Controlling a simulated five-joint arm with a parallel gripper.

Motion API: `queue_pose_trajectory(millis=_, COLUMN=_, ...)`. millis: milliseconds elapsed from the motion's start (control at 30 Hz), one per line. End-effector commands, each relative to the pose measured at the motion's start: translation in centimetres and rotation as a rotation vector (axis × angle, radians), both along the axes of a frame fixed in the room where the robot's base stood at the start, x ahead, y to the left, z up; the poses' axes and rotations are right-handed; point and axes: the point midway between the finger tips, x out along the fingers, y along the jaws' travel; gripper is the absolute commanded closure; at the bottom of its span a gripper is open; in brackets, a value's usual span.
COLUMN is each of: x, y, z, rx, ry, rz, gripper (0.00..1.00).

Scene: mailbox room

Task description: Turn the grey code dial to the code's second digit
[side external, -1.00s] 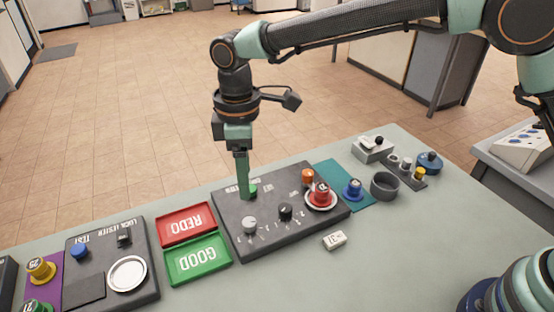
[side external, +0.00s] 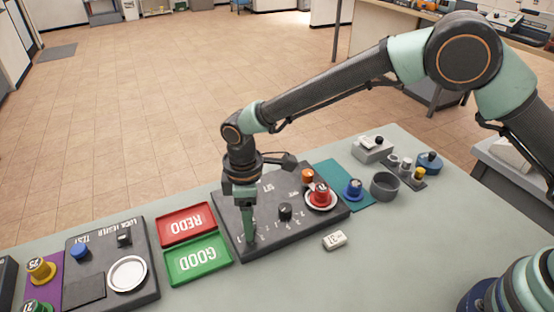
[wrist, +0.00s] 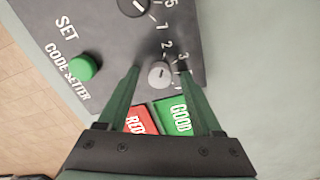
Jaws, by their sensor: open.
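The grey code dial (wrist: 158,74) sits on the dark code setter panel (side external: 279,236). In the wrist view, digits including a 2 and a 3 stand beside it. My gripper (wrist: 162,72) points down with its open fingers on either side of the dial; I cannot tell whether they touch it. In the side view my gripper (side external: 248,240) hides most of the dial. A black dial (side external: 285,211) is on the same panel; it also shows in the wrist view (wrist: 133,4). A white tag (side external: 335,240) with dark characters, hard to read, lies in front of the panel.
A green button (wrist: 85,67) is on the panel. Red REDO (side external: 186,223) and green GOOD (side external: 198,259) trays lie beside it. A red knobbed piece (side external: 321,194) sits on a white ring. The front of the table is mostly clear.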

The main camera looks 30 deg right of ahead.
Motion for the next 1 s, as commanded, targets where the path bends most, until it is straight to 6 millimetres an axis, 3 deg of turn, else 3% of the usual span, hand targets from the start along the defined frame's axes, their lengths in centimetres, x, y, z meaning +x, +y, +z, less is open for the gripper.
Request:
queue_pose_trajectory(millis=167, x=0.01, y=0.01, z=0.00, rx=0.000, ry=0.000, rz=0.000, gripper=0.33)
queue_pose_trajectory(millis=200, x=0.01, y=0.01, z=0.01, rx=0.000, ry=0.000, rz=0.000, gripper=0.41)
queue_pose_trajectory(millis=367, x=0.00, y=0.01, z=0.02, rx=0.000, ry=0.000, rz=0.000, gripper=1.00)
queue_pose_trajectory(millis=667, x=0.00, y=0.01, z=0.04, rx=0.000, ry=0.000, rz=-0.024, gripper=1.00)
queue_pose_trajectory(millis=1000, x=0.01, y=0.02, z=0.06, rx=0.000, ry=0.000, rz=-0.219, gripper=1.00)
